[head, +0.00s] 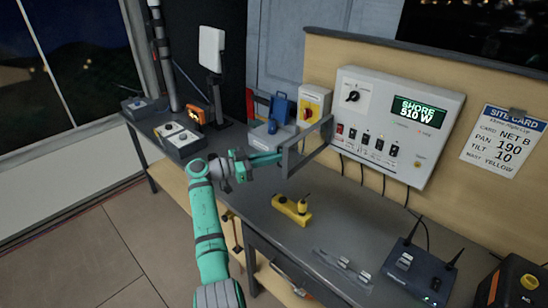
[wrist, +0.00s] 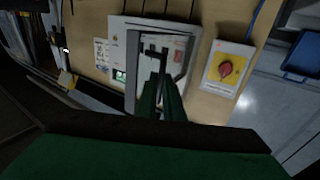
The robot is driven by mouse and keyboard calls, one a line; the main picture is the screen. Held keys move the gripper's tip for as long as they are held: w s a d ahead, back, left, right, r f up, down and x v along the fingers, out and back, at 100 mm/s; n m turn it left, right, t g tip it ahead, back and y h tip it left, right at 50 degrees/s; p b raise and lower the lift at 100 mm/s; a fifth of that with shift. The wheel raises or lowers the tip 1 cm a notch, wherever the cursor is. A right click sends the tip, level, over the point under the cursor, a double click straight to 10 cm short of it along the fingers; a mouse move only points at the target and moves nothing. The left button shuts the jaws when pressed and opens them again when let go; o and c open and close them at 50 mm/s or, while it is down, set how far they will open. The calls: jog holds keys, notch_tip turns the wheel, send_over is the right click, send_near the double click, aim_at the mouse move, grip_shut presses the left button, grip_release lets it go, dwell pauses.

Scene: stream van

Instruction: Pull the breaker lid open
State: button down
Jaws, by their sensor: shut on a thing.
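The breaker lid (head: 308,150) is a grey frame that stands swung out from the lower left of the white power panel (head: 437,98). A row of breakers (head: 366,140) shows uncovered on the panel. My gripper (head: 280,158), with green fingers, is shut on the lid's outer edge, to the left of the panel. In the wrist view the panel (wrist: 120,33) appears turned, and my gripper (wrist: 166,82) reaches up to the lid. The exact contact of the fingertips is small and dark there.
A yellow tool (head: 291,209) lies on the grey bench (head: 325,215) under the lid. A router (head: 418,272) stands at the right front.

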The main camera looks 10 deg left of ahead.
jog(key=c, duration=1.9)
grip_release()
jog(key=shift+w+d+f, duration=0.15)
jog(key=shift+d+f, duration=0.1)
jog(key=shift+d, duration=0.3)
jog(key=shift+a+r, duration=0.1)
jog(key=shift+a, duration=0.2)
jog(key=shift+a, duration=0.1)
jog(key=v, duration=1)
jog(key=shift+s+a, duration=0.2)
jog(key=shift+a, duration=0.15)
jog(key=shift+a, duration=0.1)
